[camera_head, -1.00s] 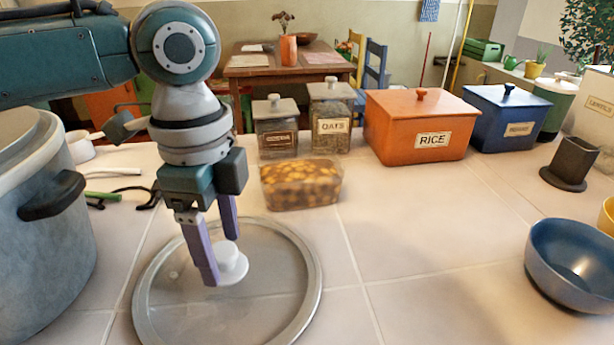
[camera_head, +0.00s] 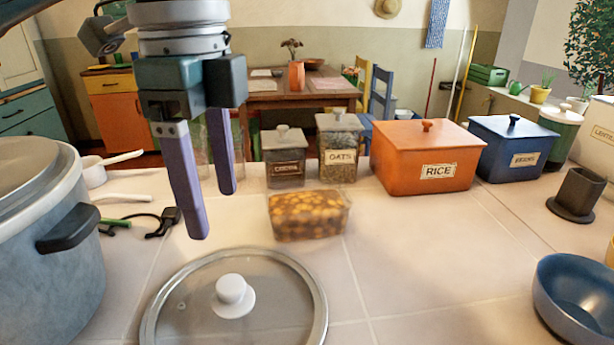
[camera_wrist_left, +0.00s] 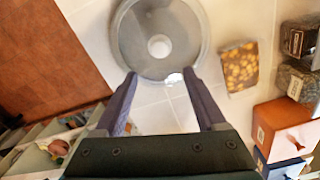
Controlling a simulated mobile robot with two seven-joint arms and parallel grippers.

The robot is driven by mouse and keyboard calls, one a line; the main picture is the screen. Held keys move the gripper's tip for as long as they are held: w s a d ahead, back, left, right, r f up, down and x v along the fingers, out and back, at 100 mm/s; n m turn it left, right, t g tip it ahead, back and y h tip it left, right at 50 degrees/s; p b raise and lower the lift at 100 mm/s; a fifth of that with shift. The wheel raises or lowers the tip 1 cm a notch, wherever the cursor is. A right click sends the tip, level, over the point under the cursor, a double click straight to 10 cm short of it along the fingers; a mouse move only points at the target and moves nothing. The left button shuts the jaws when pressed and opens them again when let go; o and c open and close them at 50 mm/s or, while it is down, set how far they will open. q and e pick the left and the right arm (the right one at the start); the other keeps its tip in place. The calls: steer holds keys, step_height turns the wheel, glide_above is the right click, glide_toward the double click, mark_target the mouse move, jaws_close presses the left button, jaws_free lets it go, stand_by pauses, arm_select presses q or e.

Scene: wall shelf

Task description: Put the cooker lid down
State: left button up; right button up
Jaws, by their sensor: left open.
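The cooker lid (camera_head: 290,262) is a round glass disc with a metal rim and a white knob (camera_head: 231,292). It lies flat on the tiled counter, and its near edge is cut off in the head view. It also shows in the left wrist view (camera_wrist_left: 187,68), ahead of the fingers. My left gripper (camera_head: 212,214) is open and empty, above and apart from the knob. The grey pot (camera_head: 45,265) with a black handle stands at the left. My right gripper is not in view.
A container of brown pieces (camera_head: 309,215) sits just behind the lid. The cocoa jar (camera_head: 285,160), oats jar (camera_head: 339,150), orange rice box (camera_head: 425,160) and blue box (camera_head: 508,150) stand behind it. A blue bowl (camera_head: 575,300) is at the right. The counter between lid and bowl is clear.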

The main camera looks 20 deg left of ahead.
arm_select(q)
steer(key=s+d+f+n+t+h, duration=0.1)
steer(key=s+d+f+n, duration=0.1)
steer(key=s+d+f, duration=0.1)
steer(key=s+d+f+n+t, duration=0.1)
steer(key=s+d+f+n, duration=0.2)
steer(key=s+f, duration=0.1)
steer(key=s+d+f+n+t+h, duration=0.1)
steer(key=s+d+f+n, duration=0.1)
steer(key=s+d+f, duration=0.1)
steer(key=shift+s+d+f+n+h, duration=0.1)
steer(key=shift+s+f+n+h, duration=0.2)
steer(key=shift+n, duration=0.1)
steer(key=s+a+n, duration=0.1)
steer(key=a, duration=0.1)
steer(key=s+a+n+y, duration=0.1)
steer(key=s+a+n, duration=0.1)
steer(key=s+a+f+n+y, duration=0.1)
steer(key=s+a, duration=0.1)
steer(key=shift+s+n+t, duration=0.15)
steer(key=shift+n+t, duration=0.15)
steer(key=shift+n, duration=0.1)
steer(key=shift+s+a, duration=0.1)
steer(key=shift+r, duration=0.1)
